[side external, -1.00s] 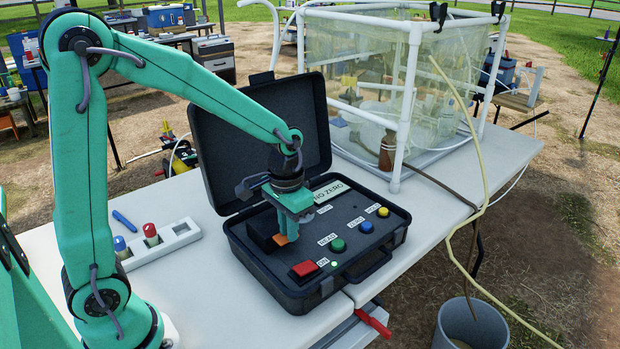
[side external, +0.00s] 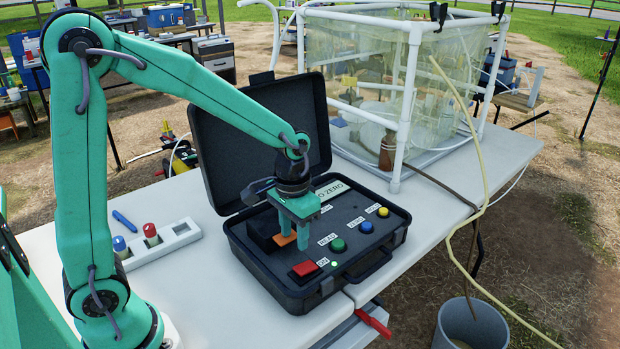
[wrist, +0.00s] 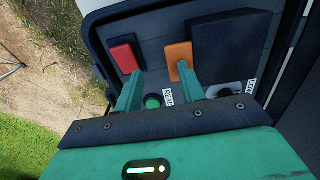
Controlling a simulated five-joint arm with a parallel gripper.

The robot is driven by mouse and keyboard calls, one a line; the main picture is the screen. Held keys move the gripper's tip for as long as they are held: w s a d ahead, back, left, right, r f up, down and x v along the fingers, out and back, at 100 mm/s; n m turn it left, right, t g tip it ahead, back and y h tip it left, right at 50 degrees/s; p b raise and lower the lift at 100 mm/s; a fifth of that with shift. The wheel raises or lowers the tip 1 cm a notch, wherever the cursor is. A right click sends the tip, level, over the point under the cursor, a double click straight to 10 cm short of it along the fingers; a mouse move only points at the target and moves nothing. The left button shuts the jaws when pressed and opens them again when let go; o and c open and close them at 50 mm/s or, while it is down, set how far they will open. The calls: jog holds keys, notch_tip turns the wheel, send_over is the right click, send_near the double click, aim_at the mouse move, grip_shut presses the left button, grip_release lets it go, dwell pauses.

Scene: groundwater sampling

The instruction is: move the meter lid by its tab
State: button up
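The meter lid (side external: 262,226) is a small dark block at the left of the panel in the open black case. Its flat orange tab (side external: 284,240) sticks out to the right of it. In the wrist view the lid (wrist: 230,45) is at upper right and the tab (wrist: 179,52) beside it. My gripper (side external: 295,246) is open and empty, pointing down over the panel. In the wrist view my gripper (wrist: 157,82) has one finger over the near end of the tab and the other near the red button. Whether that finger touches the tab I cannot tell.
The panel carries a red button (side external: 304,269), a green button (side external: 338,245), a blue button (side external: 366,227) and a yellow button (side external: 383,212). The raised case lid (side external: 255,130) stands behind my gripper. A white rack (side external: 165,244) with capped vials is at left.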

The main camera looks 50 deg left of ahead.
jog(key=shift+d, duration=3.5)
notch_tip(320, 180, up, 8)
jog(key=s+a+r+t, duration=0.2)
jog(key=s+a, duration=0.2)
jog(key=s, duration=0.2)
jog(key=s+a+r+t, duration=0.3)
jog(key=s+a, duration=0.2)
jog(key=s, duration=0.2)
jog(key=shift+s+a+t, duration=0.15)
jog(key=shift+a+t, duration=0.15)
jog(key=shift+r, duration=0.1)
jog(key=shift+c, duration=0.2)
